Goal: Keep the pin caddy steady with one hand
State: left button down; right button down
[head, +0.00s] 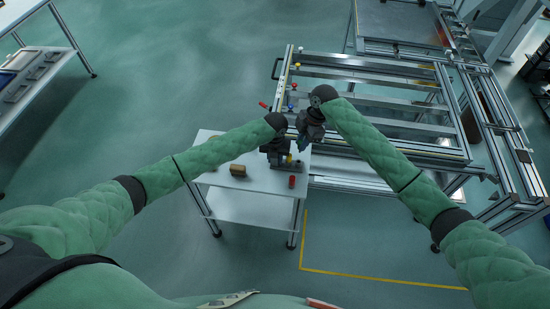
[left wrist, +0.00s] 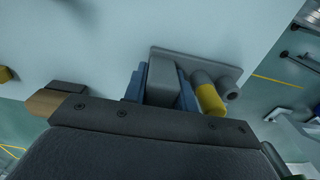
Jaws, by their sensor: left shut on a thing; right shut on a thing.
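The pin caddy (left wrist: 222,62) is a grey plate with a raised grey block and an upright grey tube; in the head view (head: 298,166) it sits on the small white table, partly hidden by my left gripper. A yellow pin (left wrist: 209,97) stands in it next to the tube. My left gripper (left wrist: 163,84) has its blue fingers on both sides of the caddy's grey block, shut on it; in the head view it is over the table's far right part (head: 275,160). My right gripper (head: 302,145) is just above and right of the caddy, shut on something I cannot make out.
The white table (head: 215,178) holds a brown block (head: 238,170) and a red piece (head: 292,181). The panel fixture (head: 375,70), an aluminium frame with coloured knobs along its left rail, stands beyond and right. The table's left part is mostly free.

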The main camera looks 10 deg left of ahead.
jog(key=shift+r, duration=0.15)
jog(key=shift+r, duration=3.6)
pick_arm(q)
jog(key=c, duration=1)
grip_release()
jog(key=shift+c, duration=0.2)
notch_tip(320, 180, up, 12)
jog(key=shift+f, duration=0.1)
jog(key=shift+w+a+r, duration=0.1)
jog(key=shift+a+r, duration=0.25)
jog(key=shift+r, duration=0.05)
pick_arm(e)
jog(key=shift+r, duration=0.25)
pick_arm(q)
jog(key=a+r+p, duration=0.1)
jog(key=a, duration=0.1)
jog(key=a+r+p, duration=0.1)
jog(key=a, duration=0.1)
jog(key=shift+a+r+p, duration=0.15)
jog(key=shift+r+p, duration=0.05)
jog(key=shift+p, duration=0.2)
pick_arm(e)
notch_tip(320, 180, up, 2)
jog(key=shift+r, duration=0.2)
